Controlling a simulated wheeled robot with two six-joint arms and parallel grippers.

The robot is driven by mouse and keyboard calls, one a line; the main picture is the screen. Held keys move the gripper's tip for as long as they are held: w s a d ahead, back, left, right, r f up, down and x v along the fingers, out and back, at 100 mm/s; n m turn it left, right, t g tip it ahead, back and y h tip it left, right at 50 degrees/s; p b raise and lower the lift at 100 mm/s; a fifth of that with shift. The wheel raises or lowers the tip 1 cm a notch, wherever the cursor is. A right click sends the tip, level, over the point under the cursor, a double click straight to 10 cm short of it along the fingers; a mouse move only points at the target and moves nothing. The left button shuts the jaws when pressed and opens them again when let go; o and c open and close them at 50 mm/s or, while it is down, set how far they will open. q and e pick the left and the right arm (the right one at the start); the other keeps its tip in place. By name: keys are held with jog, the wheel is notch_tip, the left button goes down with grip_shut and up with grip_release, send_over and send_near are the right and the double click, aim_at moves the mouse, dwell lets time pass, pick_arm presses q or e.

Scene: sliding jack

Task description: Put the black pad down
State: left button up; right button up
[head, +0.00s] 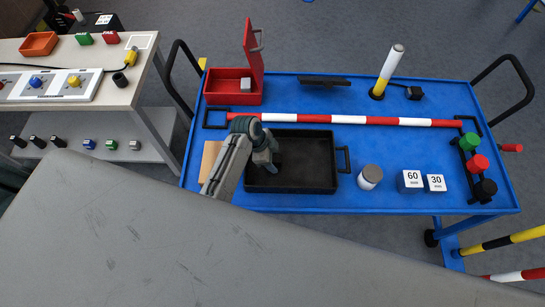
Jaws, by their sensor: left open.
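My left gripper (268,166) reaches over the left part of the black tray (315,187) on the blue cart in the head view. Its jaws are open. I see nothing clearly held between them. A small dark patch shows beside the fingertips inside the tray; I cannot tell whether it is the black pad or part of the tray floor. A flat black piece (325,81) lies at the back of the cart, well apart from the gripper. My right gripper is not in view.
On the blue cart (420,145), a red-and-white bar (400,122) runs behind the tray. An open red box (226,91) stands at the back left. A grey-topped cylinder (370,177) and blocks marked 60 (411,180) and 30 (435,183) stand right of the tray.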

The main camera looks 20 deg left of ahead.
pick_arm(q)
jog(key=v, duration=1.2)
jog(key=shift+b, duration=0.35)
jog(key=shift+r, duration=0.1)
dwell(0.5)
